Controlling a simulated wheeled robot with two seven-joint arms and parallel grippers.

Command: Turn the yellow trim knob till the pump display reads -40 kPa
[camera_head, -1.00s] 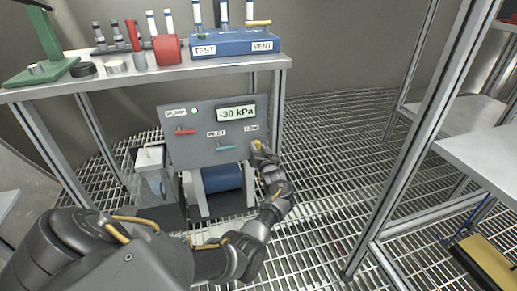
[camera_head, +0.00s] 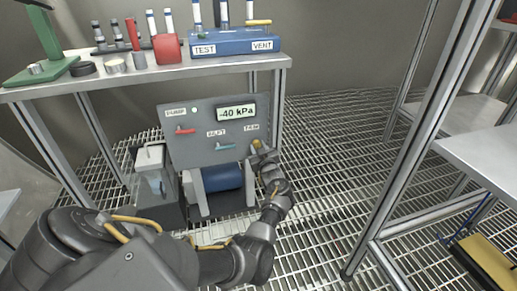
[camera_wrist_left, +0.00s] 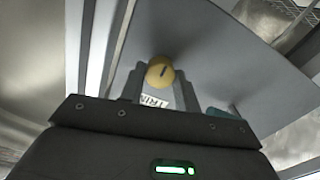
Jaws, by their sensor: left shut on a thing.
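The pump panel (camera_head: 186,145) is a grey box with a display (camera_head: 236,112) that reads -40 kPa. The yellow trim knob (camera_head: 256,144) sits at the panel's lower right, below the TRIM label. My left gripper (camera_head: 260,153) is at the knob, shut on it. In the left wrist view the yellow knob (camera_wrist_left: 160,72) shows with a dark mark on its face, between the gripper fingers (camera_wrist_left: 160,92), with the TRIM label beside it. My right gripper is not in view.
The panel also has a red lever (camera_head: 185,130) and a teal lever (camera_head: 225,147). A blue cylinder (camera_head: 222,177) lies below it. A steel bench (camera_head: 150,75) with a blue TEST/VENT block (camera_head: 235,42) stands behind. A metal rack (camera_head: 400,150) stands to the right.

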